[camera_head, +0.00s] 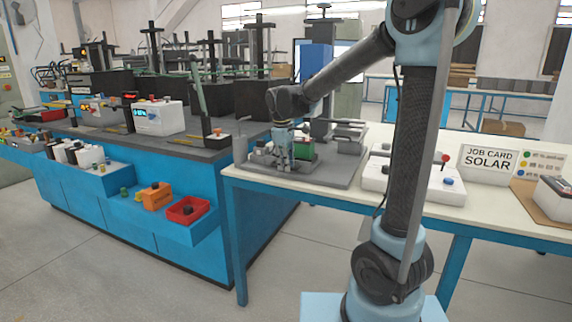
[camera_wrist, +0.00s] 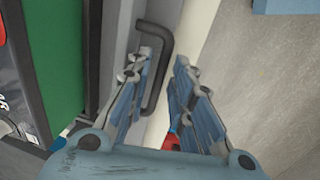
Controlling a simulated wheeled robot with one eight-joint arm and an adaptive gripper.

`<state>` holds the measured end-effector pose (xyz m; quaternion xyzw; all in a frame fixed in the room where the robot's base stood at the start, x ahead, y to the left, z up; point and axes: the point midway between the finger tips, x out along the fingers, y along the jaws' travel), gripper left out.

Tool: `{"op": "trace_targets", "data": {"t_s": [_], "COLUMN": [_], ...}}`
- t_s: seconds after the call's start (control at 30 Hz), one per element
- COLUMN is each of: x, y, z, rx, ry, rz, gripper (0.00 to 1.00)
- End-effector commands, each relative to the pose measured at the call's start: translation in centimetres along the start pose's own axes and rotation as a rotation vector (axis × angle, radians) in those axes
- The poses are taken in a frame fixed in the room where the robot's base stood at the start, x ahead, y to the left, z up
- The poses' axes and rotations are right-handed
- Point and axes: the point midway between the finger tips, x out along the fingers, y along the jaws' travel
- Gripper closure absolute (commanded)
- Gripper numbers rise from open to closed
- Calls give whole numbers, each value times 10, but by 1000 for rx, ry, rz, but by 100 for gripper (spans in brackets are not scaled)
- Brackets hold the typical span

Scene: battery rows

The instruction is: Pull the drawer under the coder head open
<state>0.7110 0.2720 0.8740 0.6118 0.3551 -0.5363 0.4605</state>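In the wrist view a dark, bent bar handle (camera_wrist: 161,78) stands out from a grey face (camera_wrist: 119,40), which seems to belong to the drawer unit. My gripper (camera_wrist: 170,50) is open, with its left finger over the handle's left side and its right finger to the right of the bar. The bar shows between the fingers; I cannot tell whether they touch it. In the head view my gripper (camera_head: 283,162) points down at the grey fixture, beside a green block (camera_head: 303,151) that may be the coder head. The drawer is hidden there by my gripper and the fixture.
The fixture's grey base plate (camera_head: 325,176) lies on the cream table (camera_head: 262,181). White units with knobs (camera_head: 425,181) and a job card (camera_head: 488,160) stand to the right. A blue bench (camera_head: 180,235) with batteries is at left. The wrist view shows open floor (camera_wrist: 265,90) beyond the table edge.

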Motion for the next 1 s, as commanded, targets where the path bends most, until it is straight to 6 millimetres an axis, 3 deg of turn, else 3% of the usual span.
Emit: {"op": "trace_targets", "data": {"t_s": [0.47,1.0], "x": [-7,-94], "y": [0,0], "z": [0,0], "rx": [0,0], "ry": [-1,-1], "rz": [0,-1], "gripper": [70,70]}}
